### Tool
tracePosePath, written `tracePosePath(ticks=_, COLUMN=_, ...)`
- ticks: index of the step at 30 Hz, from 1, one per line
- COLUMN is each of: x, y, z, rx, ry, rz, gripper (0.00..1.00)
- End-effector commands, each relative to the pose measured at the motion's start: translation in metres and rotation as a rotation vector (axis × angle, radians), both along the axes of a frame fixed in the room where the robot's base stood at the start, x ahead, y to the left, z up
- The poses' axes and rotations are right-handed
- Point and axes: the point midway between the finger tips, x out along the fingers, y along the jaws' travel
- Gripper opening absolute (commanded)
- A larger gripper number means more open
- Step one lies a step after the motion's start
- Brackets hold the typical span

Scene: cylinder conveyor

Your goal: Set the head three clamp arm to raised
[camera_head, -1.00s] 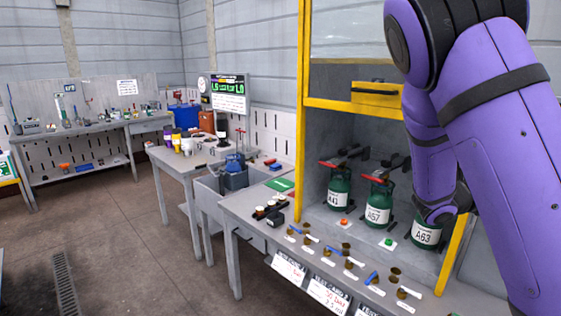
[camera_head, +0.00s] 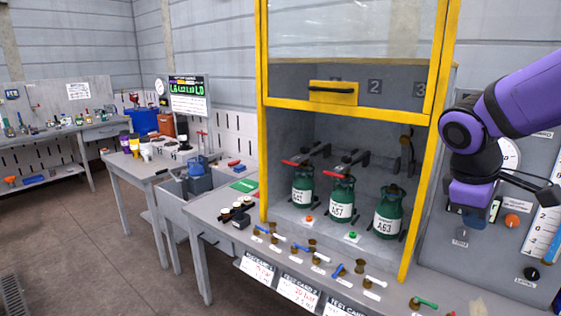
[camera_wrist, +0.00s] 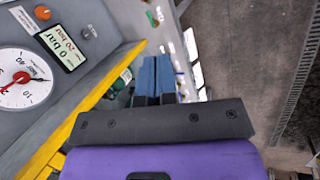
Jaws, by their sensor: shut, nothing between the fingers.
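Head three is the rightmost station in the yellow-framed cabinet, under the number 3 (camera_head: 419,90). Its green cylinder A63 (camera_head: 389,212) stands upright with its top uncovered. A dark upright part (camera_head: 409,152) behind it looks like the head three clamp arm standing up, but it is small and its exact position is unclear. At the other two stations, red-handled clamp arms (camera_head: 297,161) (camera_head: 342,175) lie low over cylinders A41 and A57. My gripper (camera_wrist: 157,78) is shut and empty, its blue fingers together. In the head view my wrist is right of the cabinet, apart from the cylinders.
The yellow sash (camera_head: 333,95) is up, leaving the front open below it. The yellow right post (camera_head: 424,180) stands between my wrist and head three. Small valves (camera_head: 375,281) line the bench front. A gauge panel (camera_head: 450,225) stands at right.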

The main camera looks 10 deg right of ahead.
Motion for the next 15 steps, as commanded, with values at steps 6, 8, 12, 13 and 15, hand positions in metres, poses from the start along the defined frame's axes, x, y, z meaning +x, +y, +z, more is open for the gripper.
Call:
tracePosePath(ticks=6, x=-0.03, y=0.045, z=0.03, rx=0.215, ry=-0.255, rz=-0.21, gripper=0.0)
tracePosePath(ticks=8, x=-0.038, y=0.057, z=0.037, rx=0.272, ry=-0.318, rz=-0.263, gripper=0.0)
tracePosePath(ticks=12, x=-0.053, y=0.082, z=0.052, rx=0.385, ry=-0.434, rz=-0.368, gripper=0.0)
tracePosePath(ticks=13, x=-0.055, y=0.086, z=0.055, rx=0.404, ry=-0.453, rz=-0.386, gripper=0.0)
tracePosePath(ticks=15, x=-0.06, y=0.094, z=0.059, rx=0.441, ry=-0.486, rz=-0.419, gripper=0.0)
